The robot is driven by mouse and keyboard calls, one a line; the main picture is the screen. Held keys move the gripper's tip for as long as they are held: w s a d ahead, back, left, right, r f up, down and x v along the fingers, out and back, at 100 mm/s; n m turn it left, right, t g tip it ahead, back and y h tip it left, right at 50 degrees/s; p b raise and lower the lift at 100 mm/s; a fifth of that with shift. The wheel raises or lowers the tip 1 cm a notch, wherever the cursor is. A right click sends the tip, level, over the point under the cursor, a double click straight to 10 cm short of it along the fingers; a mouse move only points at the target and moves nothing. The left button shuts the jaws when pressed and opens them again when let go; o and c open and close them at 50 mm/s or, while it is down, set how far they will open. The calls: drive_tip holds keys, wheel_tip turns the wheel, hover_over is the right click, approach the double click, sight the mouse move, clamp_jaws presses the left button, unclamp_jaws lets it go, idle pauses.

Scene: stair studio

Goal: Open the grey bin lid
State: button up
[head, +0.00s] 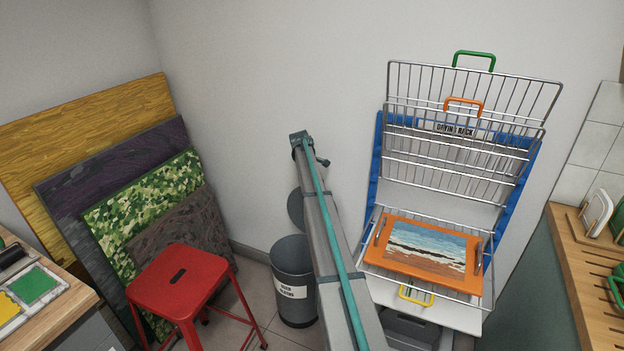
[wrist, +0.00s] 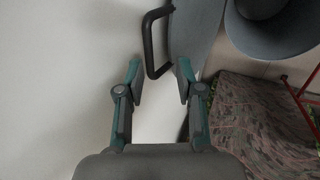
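The grey bin (head: 293,290) stands on the floor by the wall with a white label on its front. Its round grey lid (head: 296,209) stands raised behind the rim, partly hidden by my arm. In the wrist view the lid (wrist: 193,38) is steeply tilted, with a black handle (wrist: 149,42) on its wall-facing side. The open bin (wrist: 275,30) shows at upper right. My gripper (wrist: 160,78) is open, its two fingers apart, with the handle's near end between or just beyond the tips; contact is unclear.
A red stool (head: 180,285) stands left of the bin, before several leaning boards (head: 150,205). A wire drying rack (head: 455,185) with a picture in an orange tray (head: 425,265) stands at right. The wall (wrist: 60,80) is close on the gripper's left.

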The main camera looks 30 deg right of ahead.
drive_tip(key=v, duration=0.8)
drive_tip(key=s+a+f+m+g+y, duration=0.1)
drive_tip(key=s+a+f+m, duration=0.2)
drive_tip(key=s+a+f, duration=0.65)
drive_tip(key=s+a+f+m+g+y, duration=0.1)
drive_tip(key=s+a+f+m, duration=0.1)
drive_tip(key=s+a+f, duration=0.8)
drive_tip(key=s+a+f+m+g+y, duration=0.1)
drive_tip(key=s+a+f+m+g, duration=0.3)
drive_tip(key=s+f, duration=1)
drive_tip(key=s+a+f+g, duration=0.1)
drive_tip(key=s+a+f, duration=0.2)
drive_tip(key=s, duration=1.2)
drive_tip(key=s+a+f+n+g+p, duration=0.1)
drive_tip(key=s+a+f, duration=0.2)
drive_tip(key=s+a, duration=0.4)
drive_tip(key=s+a+f+g+y+p, duration=0.1)
drive_tip(key=s+a+f, duration=0.2)
drive_tip(key=s, duration=2)
drive_tip(key=a, duration=0.3)
drive_tip(key=shift+n+g, duration=0.4)
